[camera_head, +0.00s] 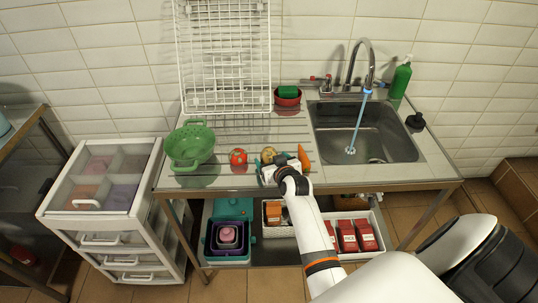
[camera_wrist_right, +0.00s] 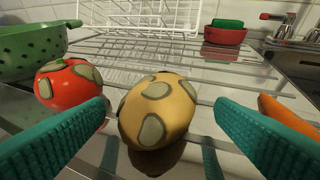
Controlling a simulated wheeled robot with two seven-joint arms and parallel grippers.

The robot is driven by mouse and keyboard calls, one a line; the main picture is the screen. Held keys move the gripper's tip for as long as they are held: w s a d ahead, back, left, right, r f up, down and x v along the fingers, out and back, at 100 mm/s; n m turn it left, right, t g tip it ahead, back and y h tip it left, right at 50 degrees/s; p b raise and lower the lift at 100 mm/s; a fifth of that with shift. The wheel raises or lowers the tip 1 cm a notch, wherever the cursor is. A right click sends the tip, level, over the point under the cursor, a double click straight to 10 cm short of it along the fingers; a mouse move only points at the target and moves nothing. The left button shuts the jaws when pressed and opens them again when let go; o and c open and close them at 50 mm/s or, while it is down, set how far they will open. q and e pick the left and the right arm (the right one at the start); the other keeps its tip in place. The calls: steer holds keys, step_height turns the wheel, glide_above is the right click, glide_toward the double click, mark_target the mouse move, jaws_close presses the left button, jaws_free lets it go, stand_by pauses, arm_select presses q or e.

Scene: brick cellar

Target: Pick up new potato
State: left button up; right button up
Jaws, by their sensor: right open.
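The new potato (camera_wrist_right: 157,110) is tan-yellow with grey-brown patches. It rests on the steel counter between the teal fingers of my right gripper (camera_wrist_right: 157,135), which is open with space on both sides of it. In the head view the potato (camera_head: 268,154) shows just beyond my right gripper (camera_head: 276,167) at the counter's front. A red tomato (camera_wrist_right: 70,86) with similar patches sits left of the potato. A carrot (camera_head: 303,157) lies to the right, partly hidden behind the right finger in the wrist view. My left gripper is not in view.
A green colander (camera_head: 190,146) stands at the counter's left. A white dish rack (camera_head: 224,70) stands at the back, near a red bowl (camera_head: 287,97) with a green sponge. The sink (camera_head: 366,130) is at right, with a green bottle (camera_head: 400,79) behind it.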

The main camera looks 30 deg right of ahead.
steer(key=shift+x, duration=1.1)
steer(key=shift+s, duration=0.1)
steer(key=c, duration=1.1)
